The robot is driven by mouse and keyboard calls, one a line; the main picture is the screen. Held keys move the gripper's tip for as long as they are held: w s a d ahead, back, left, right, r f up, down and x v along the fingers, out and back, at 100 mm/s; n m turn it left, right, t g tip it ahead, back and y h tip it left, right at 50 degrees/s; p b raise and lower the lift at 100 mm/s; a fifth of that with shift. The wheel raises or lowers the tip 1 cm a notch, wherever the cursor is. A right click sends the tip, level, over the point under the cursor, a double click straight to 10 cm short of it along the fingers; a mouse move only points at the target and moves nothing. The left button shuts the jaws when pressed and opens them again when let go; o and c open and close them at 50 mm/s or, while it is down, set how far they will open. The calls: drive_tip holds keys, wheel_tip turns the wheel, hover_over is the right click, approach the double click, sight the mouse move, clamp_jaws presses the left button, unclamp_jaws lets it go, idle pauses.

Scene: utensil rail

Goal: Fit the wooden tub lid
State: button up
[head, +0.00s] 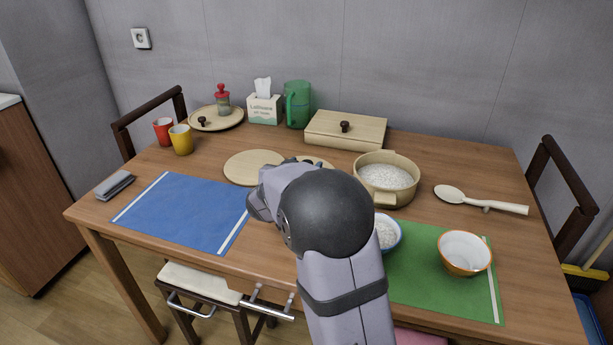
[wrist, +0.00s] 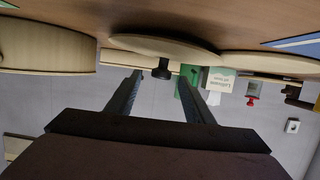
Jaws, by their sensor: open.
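The wooden lid, a pale round disc with a dark knob, lies on the table left of the tub; my arm mostly hides it in the head view, where its edge (head: 318,160) shows. In the upside-down wrist view the lid (wrist: 185,48) is close, its knob (wrist: 162,68) standing between the fingertips in the picture. My gripper (wrist: 162,74) is open; contact with the knob cannot be told. The round wooden tub (head: 391,201), full of white grains, stands to the right, uncovered; its wall shows in the wrist view (wrist: 45,48).
A plain round board (head: 252,168) lies left of the lid. A knobbed wooden box (head: 335,142), green mug (head: 297,105) and tissue box (head: 264,110) stand behind. A spoon (head: 480,201) lies right of the tub; bowls (head: 465,252) stand in front.

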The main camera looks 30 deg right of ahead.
sight(308, 161)
drive_tip(key=shift+b+x, duration=0.3)
drive_tip(key=shift+x, duration=1.45)
drive_tip(key=shift+c, duration=0.3)
drive_tip(key=c, duration=1.1)
drive_tip(key=shift+r, duration=0.15)
drive_tip(key=shift+c, duration=0.2)
wheel_tip(308, 161, up, 10)
drive_tip(key=p, duration=0.5)
drive_tip(key=shift+a, duration=0.1)
drive_tip(key=shift+o, duration=1.3)
drive_tip(key=shift+c, duration=1.3)
